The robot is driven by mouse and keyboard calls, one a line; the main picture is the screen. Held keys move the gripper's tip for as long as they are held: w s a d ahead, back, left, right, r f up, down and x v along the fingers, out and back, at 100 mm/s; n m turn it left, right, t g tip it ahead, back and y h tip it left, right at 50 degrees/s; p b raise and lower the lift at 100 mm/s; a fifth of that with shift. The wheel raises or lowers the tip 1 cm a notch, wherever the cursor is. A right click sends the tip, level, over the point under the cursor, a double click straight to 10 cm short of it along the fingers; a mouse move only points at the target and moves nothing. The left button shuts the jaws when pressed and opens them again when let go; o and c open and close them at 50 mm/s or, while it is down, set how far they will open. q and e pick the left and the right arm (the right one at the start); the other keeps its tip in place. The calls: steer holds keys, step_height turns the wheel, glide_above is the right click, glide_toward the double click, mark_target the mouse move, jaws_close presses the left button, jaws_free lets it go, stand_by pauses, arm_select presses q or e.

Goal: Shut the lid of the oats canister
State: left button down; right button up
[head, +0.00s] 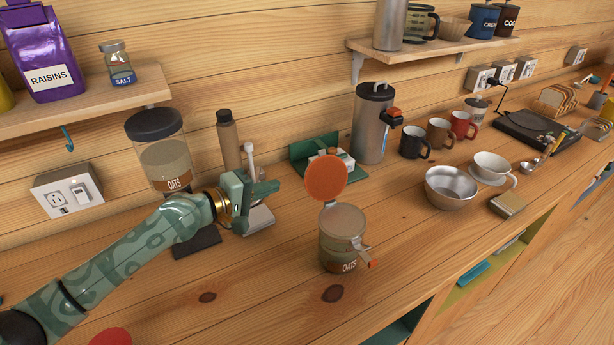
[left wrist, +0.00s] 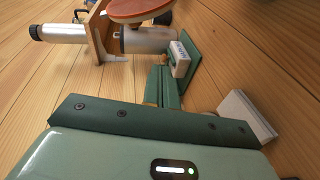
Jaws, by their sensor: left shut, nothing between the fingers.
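The oats canister (head: 343,238), a clear jar labelled OATS with an orange clasp (head: 371,263) at its front right, stands on the counter in the head view. Its orange round lid (head: 326,177) stands raised, tilted up at the back of the rim, so the mouth is open. The orange lid's edge also seems to show at the top of the left wrist view (left wrist: 138,9). My left gripper (head: 272,188) is shut and empty, left of the raised lid and apart from it. My right gripper is not in view.
A dark-lidded oats dispenser (head: 164,163) stands behind my left arm. A green stand (head: 312,147) and a steel dispenser (head: 372,128) are behind the lid. A steel bowl (head: 452,188) sits to the right. Counter in front of the canister is clear.

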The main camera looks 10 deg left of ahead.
mark_target(323, 177)
arm_select(q)
steer(key=w+d+n+t+b, duration=0.1)
steer(key=w+d+n+b, duration=0.2)
steer(key=w+d+n, duration=0.45)
steer(key=s+r+m+p, duration=0.1)
steer(key=s+p, duration=0.1)
steer(key=p, duration=0.1)
steer(key=shift+d+r+m+p, duration=0.15)
steer(key=shift+r+m+p, duration=0.2)
steer(key=shift+r+p, duration=0.05)
steer(key=shift+s+r+m, duration=0.15)
steer(key=shift+s+m, duration=0.05)
steer(key=shift+m, duration=0.1)
